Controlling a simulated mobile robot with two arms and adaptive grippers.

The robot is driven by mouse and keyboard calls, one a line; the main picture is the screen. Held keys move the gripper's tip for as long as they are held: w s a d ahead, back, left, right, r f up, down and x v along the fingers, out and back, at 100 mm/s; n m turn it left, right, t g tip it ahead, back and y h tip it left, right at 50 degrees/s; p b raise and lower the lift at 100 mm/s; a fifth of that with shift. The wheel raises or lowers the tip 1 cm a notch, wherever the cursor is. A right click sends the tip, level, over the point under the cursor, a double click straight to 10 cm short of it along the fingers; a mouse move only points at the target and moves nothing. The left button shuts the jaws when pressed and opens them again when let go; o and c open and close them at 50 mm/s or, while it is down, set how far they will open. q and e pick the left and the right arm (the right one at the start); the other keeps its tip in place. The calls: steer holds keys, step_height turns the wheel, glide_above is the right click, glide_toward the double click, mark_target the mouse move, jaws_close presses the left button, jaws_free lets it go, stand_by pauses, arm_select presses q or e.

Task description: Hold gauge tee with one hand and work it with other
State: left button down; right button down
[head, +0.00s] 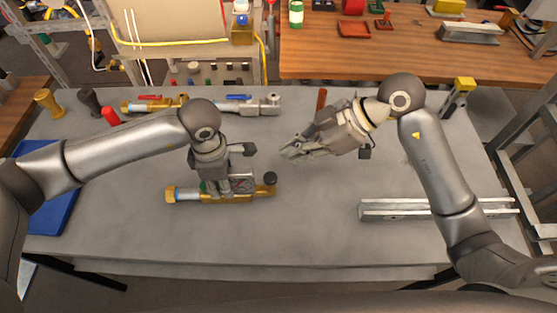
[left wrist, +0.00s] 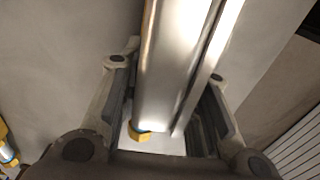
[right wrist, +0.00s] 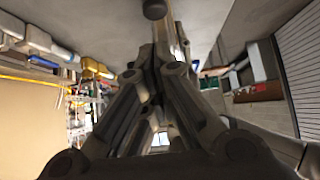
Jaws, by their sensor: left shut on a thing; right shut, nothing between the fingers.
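The gauge tee (head: 210,197) lies on the grey bench, left of centre in the head view. It has brass ends, a pale blue section at its left and a black knob (head: 270,178) at its right. My left gripper (head: 228,187) is shut on its middle and hides part of it. In the left wrist view a silver metal body (left wrist: 170,65) runs between the fingers. My right gripper (head: 290,153) is shut and empty above the bench, apart from the tee, behind and right of the knob. The right wrist view shows its fingers (right wrist: 155,65) together, with the knob (right wrist: 154,9) beyond.
A valve assembly with a red handle (head: 163,97) and a blue handle (head: 238,97) lies at the bench's back. A metal rail (head: 430,210) lies at right. A blue tray (head: 50,218) is at the left edge. The bench front between tee and rail is clear.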

steer(key=shift+v, duration=1.65)
stand_by(4.1)
arm_select(q)
steer(key=c, duration=1)
jaws_free()
step_height(320, 180, up, 12)
steer(key=shift+r, duration=0.1)
